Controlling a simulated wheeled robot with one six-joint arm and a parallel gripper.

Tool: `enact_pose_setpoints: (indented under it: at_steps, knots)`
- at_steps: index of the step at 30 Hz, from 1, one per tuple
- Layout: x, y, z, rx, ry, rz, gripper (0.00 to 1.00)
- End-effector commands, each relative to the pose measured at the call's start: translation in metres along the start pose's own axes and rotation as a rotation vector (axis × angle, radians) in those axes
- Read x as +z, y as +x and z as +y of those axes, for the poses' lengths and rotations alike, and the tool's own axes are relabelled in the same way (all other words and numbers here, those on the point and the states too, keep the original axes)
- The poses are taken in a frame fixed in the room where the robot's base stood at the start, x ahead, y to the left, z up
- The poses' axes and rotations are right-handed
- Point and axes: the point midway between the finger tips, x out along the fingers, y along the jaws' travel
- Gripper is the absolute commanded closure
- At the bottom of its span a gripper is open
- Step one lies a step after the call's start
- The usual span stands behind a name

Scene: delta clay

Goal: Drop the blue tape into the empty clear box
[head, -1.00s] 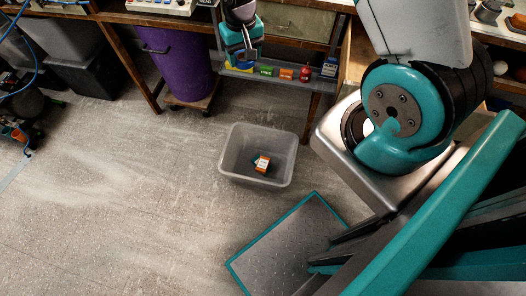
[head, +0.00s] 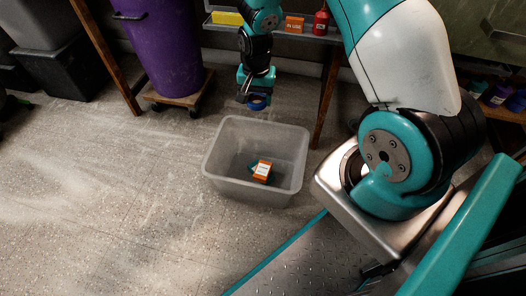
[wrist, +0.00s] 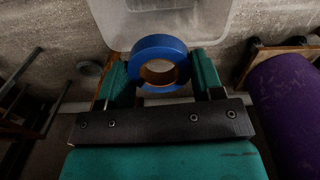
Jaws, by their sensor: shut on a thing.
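The blue tape (wrist: 160,48) is a ring held between the two teal fingers of my gripper (wrist: 162,80) in the wrist view. In the head view my gripper (head: 257,97) hangs near the far edge of the clear box, with the blue tape (head: 258,103) at its tip. The clear box (head: 224,155) stands on the floor and is not empty: an orange and white carton (head: 262,170) and a teal item beside it lie inside. The near wall of the clear box (wrist: 160,18) shows beyond the tape in the wrist view.
A purple bin (head: 165,45) on a wheeled wooden dolly (head: 185,98) stands behind and left of the box. A shelf with an orange box (head: 295,24) and a red bottle (head: 321,22) is behind my gripper. Open floor (head: 100,200) lies to the left.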

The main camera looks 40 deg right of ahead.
Motion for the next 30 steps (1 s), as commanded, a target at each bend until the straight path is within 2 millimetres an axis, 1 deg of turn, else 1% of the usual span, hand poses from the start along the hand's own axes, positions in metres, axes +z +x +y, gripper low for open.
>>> enact_pose_setpoints:
  at_steps: [1,6,9,12,16,25,30]
  knots:
    - [-0.002,0.040,0.002,0.000,0.029,0.000,0.62]
    - [-0.007,0.103,0.007,0.000,0.126,0.000,0.62]
    - [-0.009,0.135,0.010,0.000,0.178,0.000,0.62]
    - [-0.011,0.159,0.013,0.000,0.220,0.000,0.62]
    - [-0.013,0.178,0.015,0.000,0.258,0.000,0.62]
    - [-0.014,0.191,0.016,0.000,0.279,0.000,0.62]
    - [-0.014,0.209,0.015,0.000,0.278,0.000,0.62]
